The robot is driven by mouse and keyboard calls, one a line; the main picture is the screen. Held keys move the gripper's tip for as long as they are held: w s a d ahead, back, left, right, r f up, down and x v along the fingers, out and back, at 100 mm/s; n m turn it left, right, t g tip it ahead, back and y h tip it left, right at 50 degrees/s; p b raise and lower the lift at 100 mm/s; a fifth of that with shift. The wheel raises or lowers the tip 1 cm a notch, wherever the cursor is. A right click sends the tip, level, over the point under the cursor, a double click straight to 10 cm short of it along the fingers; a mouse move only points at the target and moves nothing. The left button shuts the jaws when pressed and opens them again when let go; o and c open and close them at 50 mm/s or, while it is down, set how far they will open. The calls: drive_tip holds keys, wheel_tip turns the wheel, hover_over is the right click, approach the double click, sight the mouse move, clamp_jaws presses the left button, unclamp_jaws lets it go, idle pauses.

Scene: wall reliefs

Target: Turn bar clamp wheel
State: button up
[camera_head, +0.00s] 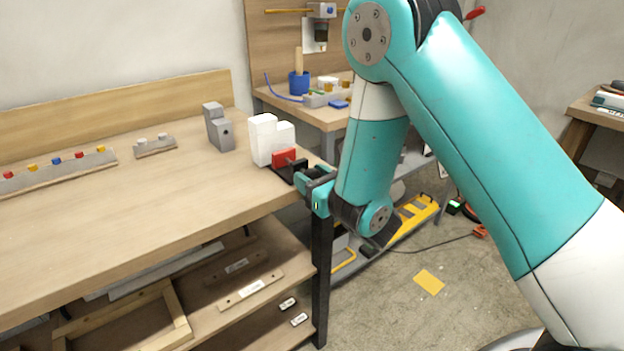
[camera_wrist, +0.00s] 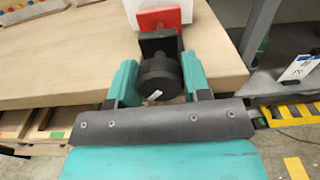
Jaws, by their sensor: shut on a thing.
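The bar clamp has a red jaw block (camera_head: 284,158) against a white block (camera_head: 262,139) near the right end of the workbench. In the wrist view, the red part (camera_wrist: 159,20) sits above a black bracket. The round black wheel (camera_wrist: 159,77) is in front of that bracket and has a small white mark. My gripper (camera_wrist: 160,84) has one teal finger on each side of the wheel and is shut on it. In the head view, my gripper (camera_head: 310,178) is at the bench's right edge; the wheel is mostly hidden there by my gripper.
The workbench (camera_head: 130,215) holds a grey block (camera_head: 218,130) and a strip with coloured knobs (camera_head: 60,169). Lower shelves carry wooden pieces. A black bench leg (camera_head: 321,270) stands below my gripper. Another bench (camera_head: 330,118) with a blue pot (camera_head: 299,83) is behind.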

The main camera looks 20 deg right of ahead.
drive_tip(key=m, duration=0.3)
drive_tip(key=shift+m+b, duration=0.3)
drive_tip(key=shift+m, duration=0.1)
drive_tip(key=o, duration=0.9)
drive_tip(key=shift+o, duration=0.2)
